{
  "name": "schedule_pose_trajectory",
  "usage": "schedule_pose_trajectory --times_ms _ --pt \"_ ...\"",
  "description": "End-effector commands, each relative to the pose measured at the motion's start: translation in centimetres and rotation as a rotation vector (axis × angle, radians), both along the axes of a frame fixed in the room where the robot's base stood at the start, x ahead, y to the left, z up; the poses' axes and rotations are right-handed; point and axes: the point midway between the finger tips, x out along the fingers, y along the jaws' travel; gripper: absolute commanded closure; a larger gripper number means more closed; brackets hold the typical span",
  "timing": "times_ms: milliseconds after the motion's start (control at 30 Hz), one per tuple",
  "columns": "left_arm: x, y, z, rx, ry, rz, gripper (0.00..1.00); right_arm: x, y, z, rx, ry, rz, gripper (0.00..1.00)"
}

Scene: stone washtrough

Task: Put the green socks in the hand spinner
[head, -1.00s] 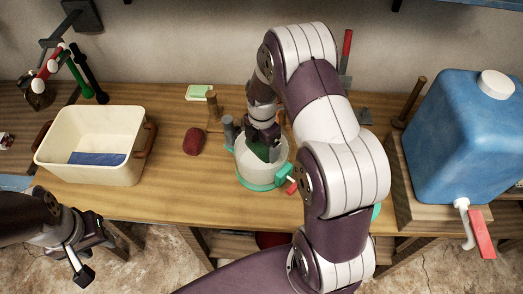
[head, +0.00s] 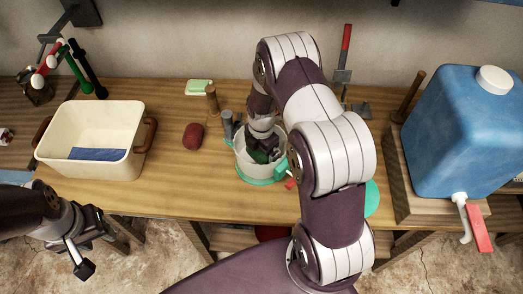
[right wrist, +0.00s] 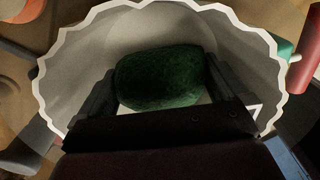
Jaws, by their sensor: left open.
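The green socks (right wrist: 160,78), a dark green rounded bundle, are inside the white hand spinner (right wrist: 222,30) in the right wrist view. My right gripper (right wrist: 161,72) has one finger on each side of the bundle, both seeming to touch it. In the head view the spinner (head: 244,164) is a white tub with a teal base on the bench, and my right gripper (head: 262,153) reaches down into it, partly hiding the socks. My left gripper (head: 90,245) is open and empty at the lower left, in front of the bench.
A cream basin (head: 92,168) with a blue cloth (head: 97,154) stands left. A dark red bundle (head: 193,136) lies between basin and spinner. A green soap block (head: 199,87) is behind. A blue water container (head: 458,135) stands right. My right arm hides part of the bench.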

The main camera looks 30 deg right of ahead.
Motion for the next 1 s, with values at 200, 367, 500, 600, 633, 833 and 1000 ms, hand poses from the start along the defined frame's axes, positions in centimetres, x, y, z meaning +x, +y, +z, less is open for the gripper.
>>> schedule_pose_trajectory --times_ms 200,367,500,600,633,833,1000 --pt "0.0 0.0 -0.6 0.0 0.0 0.0 0.57 0.2 0.0 4.2 -0.001 -0.008 0.0 0.0" --pt "0.0 0.0 -1.1 0.0 0.0 0.0 0.57 0.1 0.0 8.4 -0.001 -0.005 0.0 0.0" --pt "0.0 0.0 -1.3 0.0 0.0 0.0 0.57 0.1 0.0 11.1 -0.001 -0.004 0.0 0.0" --pt "0.0 0.0 -1.4 0.0 0.0 0.0 0.57 -0.1 0.2 12.1 0.0 -0.003 -0.024 0.0" --pt "0.0 0.0 -1.4 0.0 0.0 0.0 0.57 -0.3 0.4 12.5 0.0 -0.006 -0.06 0.0" --pt "0.0 0.0 -1.3 0.0 0.0 0.0 0.57 -5.1 4.4 15.7 0.02 -0.054 -0.767 0.0" --pt "0.0 0.0 -1.3 0.0 0.0 0.0 0.57 -10.6 7.2 17.2 0.076 -0.082 -1.434 0.0"
